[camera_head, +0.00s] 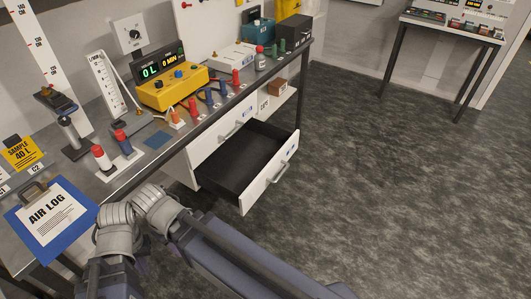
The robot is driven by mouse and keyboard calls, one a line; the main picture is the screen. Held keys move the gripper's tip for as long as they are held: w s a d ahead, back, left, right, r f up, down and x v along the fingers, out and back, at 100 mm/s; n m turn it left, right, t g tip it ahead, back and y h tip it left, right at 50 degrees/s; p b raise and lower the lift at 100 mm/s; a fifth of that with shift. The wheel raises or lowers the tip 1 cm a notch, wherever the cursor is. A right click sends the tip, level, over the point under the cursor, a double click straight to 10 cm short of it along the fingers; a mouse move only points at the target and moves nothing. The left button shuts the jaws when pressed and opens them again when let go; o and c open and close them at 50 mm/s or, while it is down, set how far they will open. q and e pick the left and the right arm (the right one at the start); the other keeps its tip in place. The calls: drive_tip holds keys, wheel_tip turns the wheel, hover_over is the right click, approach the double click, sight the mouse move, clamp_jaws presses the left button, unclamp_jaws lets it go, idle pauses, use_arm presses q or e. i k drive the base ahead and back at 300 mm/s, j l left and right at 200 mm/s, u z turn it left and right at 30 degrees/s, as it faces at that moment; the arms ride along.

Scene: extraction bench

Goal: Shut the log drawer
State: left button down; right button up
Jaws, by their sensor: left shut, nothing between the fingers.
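The log drawer (250,165) under the bench stands pulled well out, its dark inside showing and looking empty. Its white front (270,176) carries a metal handle (280,174) and faces the open floor on the right. My left arm (205,235) shows at the bottom, its grey joints (137,213) bent left of and below the drawer, in front of the bench edge. My left gripper is shut and empty; its fingertips are hard to make out. It is apart from the drawer. My right gripper is not in view.
The bench (183,150) holds a yellow meter box (172,90), several coloured valves and bottles. An air log clipboard (48,222) is at its left end. The floor (400,190) to the right is clear.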

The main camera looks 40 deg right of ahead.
sight(241, 168)
drive_tip(key=z, duration=1.35)
drive_tip(key=i+j+u, duration=0.2)
drive_tip(key=i+j, duration=0.25)
